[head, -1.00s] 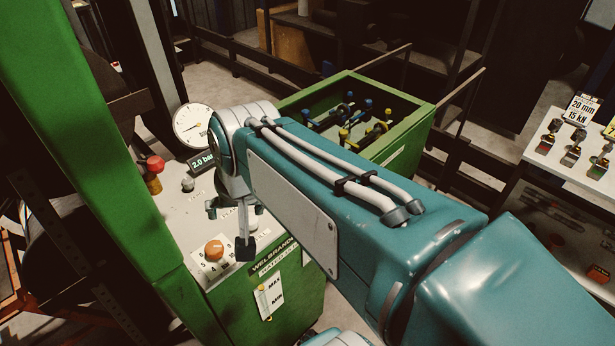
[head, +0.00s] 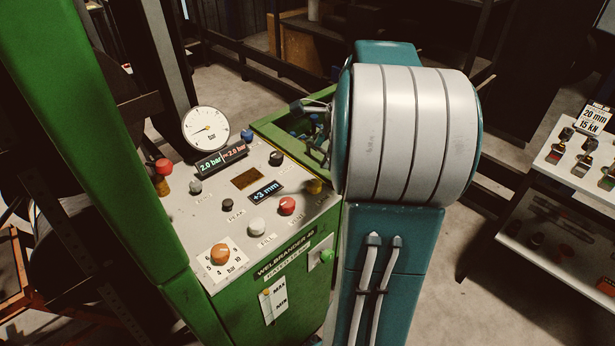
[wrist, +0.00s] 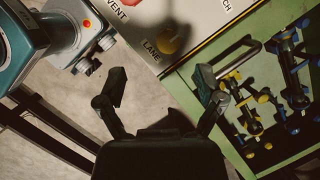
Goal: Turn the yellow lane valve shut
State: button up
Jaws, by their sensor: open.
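A yellow knob (wrist: 176,40) shows in shadow on the pale panel in the wrist view, beside the printed word LANE. In the head view a dark yellow knob (head: 314,187) sits at the panel's right edge, close to my arm. My gripper (wrist: 160,82) is open and empty in the wrist view. Its two fingers are spread over the floor and panel edge, below the yellow knob in the picture and apart from it. In the head view my arm hides most of the gripper; a finger shows above the green crate. The knob's exact turn is too dark to tell.
A green crate (wrist: 190,88) beside the panel holds several fittings with blue and yellow handles (wrist: 263,96). The panel also carries a red knob (head: 287,206), an orange dial (head: 219,253) and a round gauge (head: 205,128). A shelf (head: 590,180) stands at right.

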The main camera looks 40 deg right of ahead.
aim_at(315, 183)
jog(key=f, duration=0.3)
jog(key=w+f+m, duration=0.1)
jog(key=f, duration=0.3)
jog(key=w+f+m, duration=0.1)
jog(key=f, duration=0.3)
jog(key=shift+w+d+f, duration=0.1)
jog(key=shift+w+d, duration=0.05)
jog(key=shift+d, duration=0.05)
jog(key=c, duration=1.1)
